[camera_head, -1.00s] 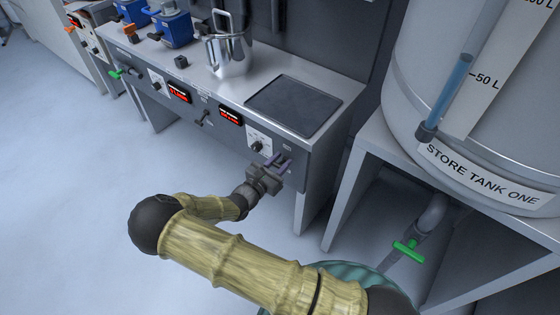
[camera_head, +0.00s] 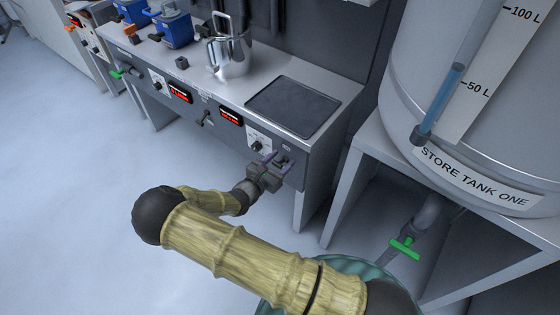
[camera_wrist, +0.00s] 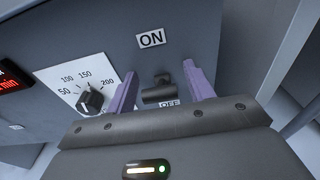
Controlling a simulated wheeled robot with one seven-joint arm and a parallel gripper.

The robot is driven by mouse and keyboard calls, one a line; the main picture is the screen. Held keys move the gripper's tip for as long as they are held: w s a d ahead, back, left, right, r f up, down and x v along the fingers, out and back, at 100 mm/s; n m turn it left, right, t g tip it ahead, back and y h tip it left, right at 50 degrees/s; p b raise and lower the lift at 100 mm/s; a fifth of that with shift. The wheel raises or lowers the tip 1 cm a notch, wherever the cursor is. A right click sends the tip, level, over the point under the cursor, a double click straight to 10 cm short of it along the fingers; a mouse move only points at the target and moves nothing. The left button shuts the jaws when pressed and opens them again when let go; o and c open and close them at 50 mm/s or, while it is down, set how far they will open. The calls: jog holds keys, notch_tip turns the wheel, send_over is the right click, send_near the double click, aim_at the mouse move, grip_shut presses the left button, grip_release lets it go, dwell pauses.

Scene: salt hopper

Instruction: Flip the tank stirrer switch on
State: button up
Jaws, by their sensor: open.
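A dark toggle switch (camera_wrist: 158,91) is on the grey front panel, between an ON label (camera_wrist: 151,39) above and an OFF label (camera_wrist: 169,104) below. Its lever seems to hang low, toward OFF. No label naming the stirrer is readable. My gripper (camera_wrist: 163,76) is open, with one purple finger on each side of the switch. I cannot tell whether either finger touches it. In the head view my gripper (camera_head: 277,160) is at the right end of the bench front and partly hides the switch.
A dial (camera_wrist: 91,101) with numbers sits left of the switch, beside a red display (camera_head: 230,116). A dark plate (camera_head: 293,106) and a metal jug (camera_head: 229,52) are on the bench top. The store tank (camera_head: 470,110) stands at right, with a green valve handle (camera_head: 405,248) below.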

jog(key=p+v, duration=0.2)
jog(key=v, duration=1.5)
jog(key=shift+s, duration=0.2)
jog(key=shift+r, duration=0.1)
